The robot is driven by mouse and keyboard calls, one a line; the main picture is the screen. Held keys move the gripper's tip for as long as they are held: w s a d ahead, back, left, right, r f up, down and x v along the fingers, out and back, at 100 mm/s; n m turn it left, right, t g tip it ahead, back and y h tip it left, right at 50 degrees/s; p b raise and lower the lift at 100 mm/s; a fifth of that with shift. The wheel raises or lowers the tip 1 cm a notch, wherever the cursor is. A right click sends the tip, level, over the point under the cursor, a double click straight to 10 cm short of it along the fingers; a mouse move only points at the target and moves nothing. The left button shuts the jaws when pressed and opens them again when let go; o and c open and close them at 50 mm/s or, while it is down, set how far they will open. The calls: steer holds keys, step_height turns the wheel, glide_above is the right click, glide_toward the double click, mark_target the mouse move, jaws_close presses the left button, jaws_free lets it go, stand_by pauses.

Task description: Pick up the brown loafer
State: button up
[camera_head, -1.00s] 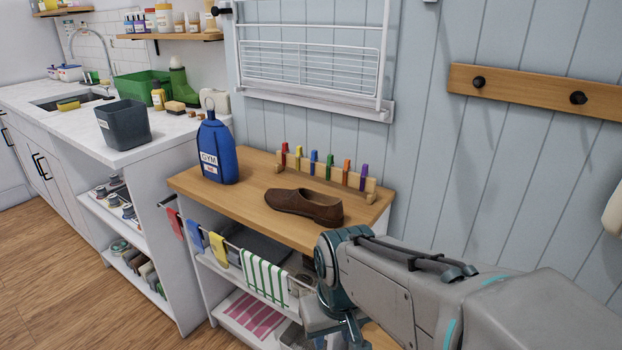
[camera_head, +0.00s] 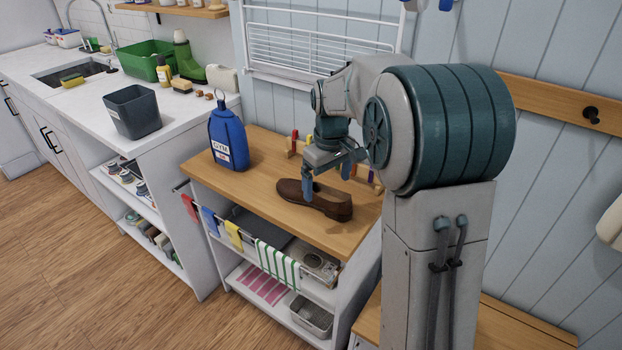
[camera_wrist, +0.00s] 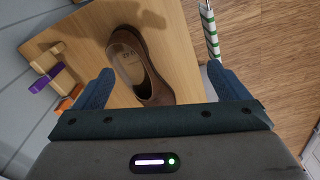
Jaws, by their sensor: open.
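The brown loafer (camera_head: 314,198) lies upright on the wooden top (camera_head: 262,222) of the low shelf unit. In the wrist view the loafer (camera_wrist: 158,86) shows from above, its opening and pale insole visible. My gripper (camera_head: 325,183) is over the loafer, pointing down, with its blue fingers apart. In the wrist view the two fingers of my gripper (camera_wrist: 162,82) stand on either side of the loafer, with gaps between. The loafer is not held. I cannot tell the exact height of the fingertips above the wooden top.
A drying rack (camera_head: 300,45) hangs on the wall. A dark bin (camera_head: 133,112) stands on the white counter.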

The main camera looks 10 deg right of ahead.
mark_target(314, 193)
steer(key=w+r+n+p, duration=0.1)
steer(key=w+n+p, duration=0.3)
steer(key=w, duration=0.6)
steer(key=shift+m+g, duration=0.3)
steer(key=shift+m, duration=0.1)
steer(key=f, duration=0.2)
steer(key=f+p, duration=0.1)
steer(key=f, duration=0.2)
steer(key=w+f+p, duration=0.1)
steer(key=f, duration=0.2)
steer(key=shift+w+a+f, duration=0.1)
steer(key=shift+a+f, duration=0.05)
steer(key=shift+a, duration=0.25)
steer(key=shift+s+a+f+p, duration=0.15)
steer(key=shift+f+p, duration=0.25)
steer(key=shift+f, duration=1)
steer(key=shift+s+f+p, duration=0.1)
steer(key=shift+f+p, duration=0.25)
steer(key=shift+f, duration=1.05)
steer(key=c, duration=1.2)
